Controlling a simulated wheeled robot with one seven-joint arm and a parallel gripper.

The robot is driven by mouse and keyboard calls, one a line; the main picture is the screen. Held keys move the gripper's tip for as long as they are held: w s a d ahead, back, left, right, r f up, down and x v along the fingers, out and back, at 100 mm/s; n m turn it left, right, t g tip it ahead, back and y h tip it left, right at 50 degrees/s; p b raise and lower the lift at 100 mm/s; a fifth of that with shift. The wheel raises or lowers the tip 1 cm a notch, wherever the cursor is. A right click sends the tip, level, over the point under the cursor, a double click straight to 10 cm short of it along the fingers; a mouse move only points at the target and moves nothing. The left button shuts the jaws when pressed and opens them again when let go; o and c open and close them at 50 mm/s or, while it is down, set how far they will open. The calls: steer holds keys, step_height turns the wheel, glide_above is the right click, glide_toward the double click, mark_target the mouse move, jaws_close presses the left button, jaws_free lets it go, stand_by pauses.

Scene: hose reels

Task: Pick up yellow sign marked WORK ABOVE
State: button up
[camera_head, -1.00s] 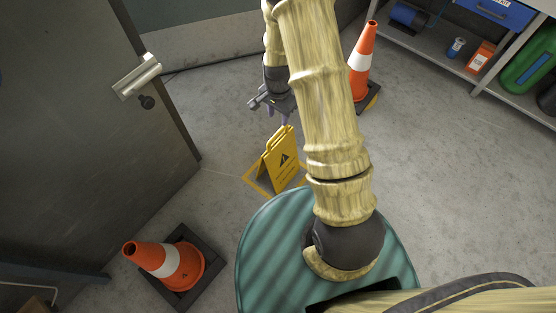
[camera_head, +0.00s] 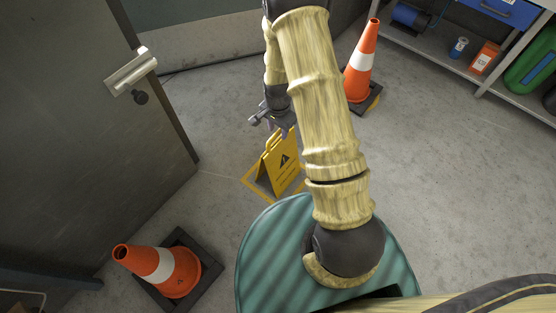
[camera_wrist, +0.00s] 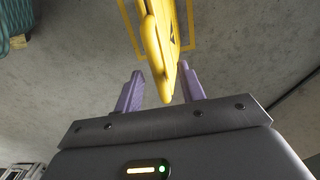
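The yellow sign (camera_head: 281,165) is a folding A-frame with a black triangle mark. It stands on the floor inside a yellow marked outline, and its lettering is too small to read. My gripper (camera_head: 277,122) is just above the sign's top in the head view, partly hidden by my arm. In the wrist view my gripper (camera_wrist: 161,76) is open, with its two purple fingers apart. The sign's top edge and handle (camera_wrist: 154,50) reach into the space between the fingers. A sign panel lies close to the right finger; I cannot tell whether they touch.
An orange and white cone (camera_head: 362,62) stands behind and to the right of the sign. Another cone (camera_head: 160,268) stands at lower left, near a grey door (camera_head: 80,120). A shelf (camera_head: 433,55) with several items is at upper right. The floor at right is clear.

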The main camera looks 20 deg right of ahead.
step_height(320, 180, down, 4)
steer(key=shift+s+f+b, duration=0.1)
steer(key=shift+b, duration=1)
jaws_close()
stand_by(0.8)
